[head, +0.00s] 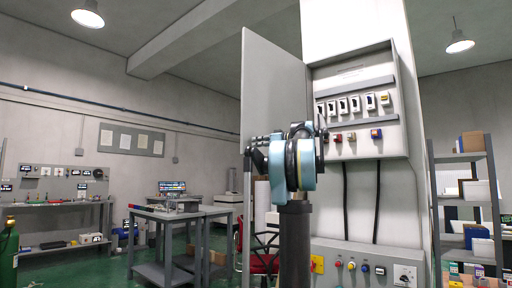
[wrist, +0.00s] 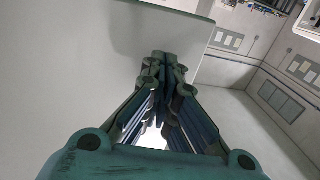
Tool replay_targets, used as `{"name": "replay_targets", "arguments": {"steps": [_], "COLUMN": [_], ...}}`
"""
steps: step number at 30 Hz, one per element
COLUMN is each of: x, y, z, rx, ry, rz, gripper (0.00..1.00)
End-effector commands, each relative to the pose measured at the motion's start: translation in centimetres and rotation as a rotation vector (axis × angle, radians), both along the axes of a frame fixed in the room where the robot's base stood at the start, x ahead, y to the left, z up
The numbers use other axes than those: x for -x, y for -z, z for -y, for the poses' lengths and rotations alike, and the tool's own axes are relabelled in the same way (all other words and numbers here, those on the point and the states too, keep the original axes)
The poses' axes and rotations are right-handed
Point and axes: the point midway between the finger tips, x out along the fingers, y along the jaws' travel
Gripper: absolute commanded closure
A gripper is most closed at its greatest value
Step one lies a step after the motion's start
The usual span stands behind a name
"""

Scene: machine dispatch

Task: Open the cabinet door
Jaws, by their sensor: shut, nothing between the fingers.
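The grey cabinet door (head: 272,90) stands wide open, swung out to the left of the cabinet box (head: 357,100) on the white column. The box's inside, with its switches, is in plain view. My gripper (head: 252,143) is in front of the lower part of the door, and my arm covers part of it. In the wrist view my gripper's fingers (wrist: 165,62) are together with nothing between them. A pale flat surface, which looks like the door (wrist: 70,60), lies close beyond the fingers. I cannot tell whether they touch it.
A row of switches (head: 352,104) and coloured buttons sits inside the box. A lower control panel (head: 365,262) juts out below. Grey work tables (head: 165,215) stand at the left, and a shelf (head: 462,157) with boxes at the right. Green floor shows at the left.

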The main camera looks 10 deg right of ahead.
Motion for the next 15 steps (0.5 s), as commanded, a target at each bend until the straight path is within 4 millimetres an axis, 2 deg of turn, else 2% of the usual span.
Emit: {"name": "replay_targets", "arguments": {"steps": [6,15], "x": [2.0,6.9], "y": [0.1,0.1], "z": [0.8,4.3], "rx": [0.0,0.0], "ry": [-0.011,-0.007], "rz": [-0.001,-0.001], "gripper": [1.0,1.0]}}
